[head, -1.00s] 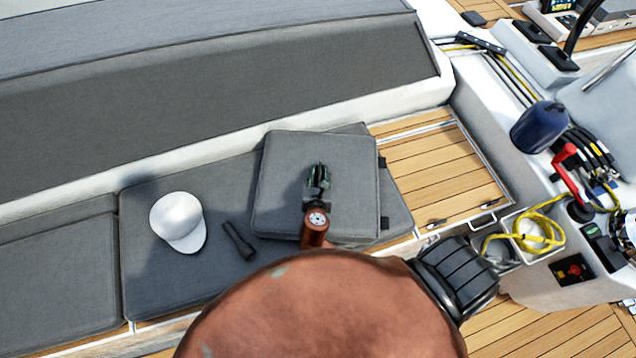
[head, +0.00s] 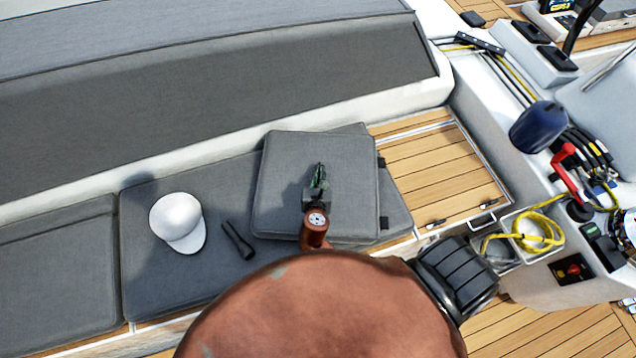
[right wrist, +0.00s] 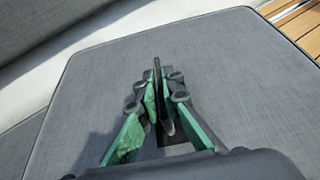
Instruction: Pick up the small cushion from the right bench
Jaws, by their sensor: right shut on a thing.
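The small grey square cushion (head: 350,165) lies on the right-hand part of the bench, on top of another grey pad. My right gripper (head: 319,178) is over the middle of the cushion, pointing down. In the right wrist view, its green fingers (right wrist: 158,98) are closed on a thin dark upright strap or handle (right wrist: 157,72) at the middle of the cushion's top (right wrist: 230,65). The cushion appears to rest flat; I cannot see a gap beneath it. My left gripper is not in view.
A white cap (head: 178,220) and a dark flashlight (head: 238,240) lie on the bench pad (head: 150,285) left of the cushion. Bare teak slats (head: 440,170) are to the right. A bin with yellow rope (head: 538,232) and a blue fender (head: 537,127) stand farther right.

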